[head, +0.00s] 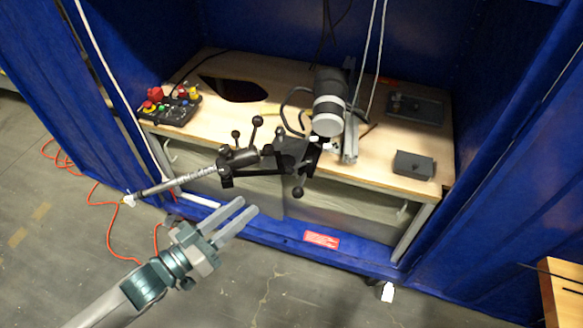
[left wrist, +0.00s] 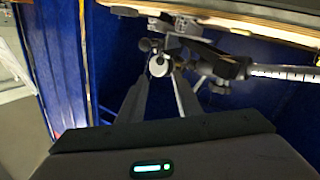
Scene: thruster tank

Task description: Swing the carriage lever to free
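The black carriage (head: 250,160) sits at the front edge of the wooden bench, with several dark ball-ended levers. One lever (head: 256,122) points up, and another (head: 298,190) hangs down at the right. I cannot tell which one is the carriage lever. My left gripper (head: 248,206) is open and empty, in front of and below the carriage, apart from it in the head view. In the left wrist view, the two fingers (left wrist: 160,84) are spread, and a round pale-faced knob (left wrist: 158,66) shows between and beyond their tips. My right gripper is out of view.
A threaded rod (head: 175,183) extends left from the carriage. A dark cylinder (head: 328,100) stands behind it on the bench (head: 225,115). A button box (head: 170,105) is at left, a grey box (head: 414,165) at right. Blue curtains flank the bench; the floor in front is mostly clear.

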